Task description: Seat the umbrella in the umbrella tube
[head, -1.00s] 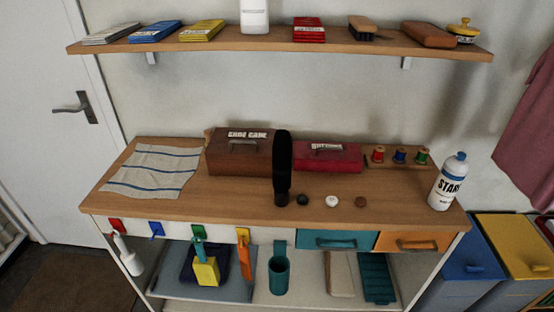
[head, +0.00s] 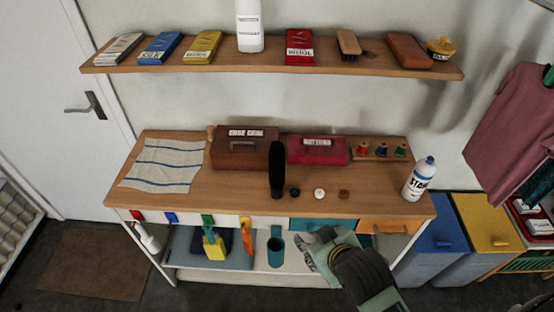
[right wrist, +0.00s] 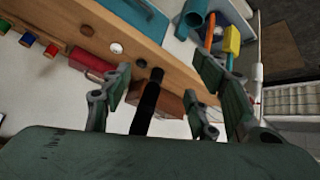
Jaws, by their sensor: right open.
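The black folded umbrella (head: 276,170) stands upright near the front edge of the wooden worktop. It also shows in the right wrist view (right wrist: 147,104), between my open fingers in the picture but apart from them. The teal umbrella tube (head: 276,252) hangs at the front of the bench, below the worktop and almost straight under the umbrella. In the right wrist view the tube (right wrist: 196,14) is at the top. My right gripper (head: 316,250) is open and empty, in front of the bench, right of the tube. My left gripper is not in view.
Black, white and brown round pieces (head: 319,194) lie right of the umbrella. A brown box (head: 240,153) and red box (head: 318,151) stand behind it. A white bottle (head: 419,180) stands at the right end. A striped cloth (head: 165,165) lies left.

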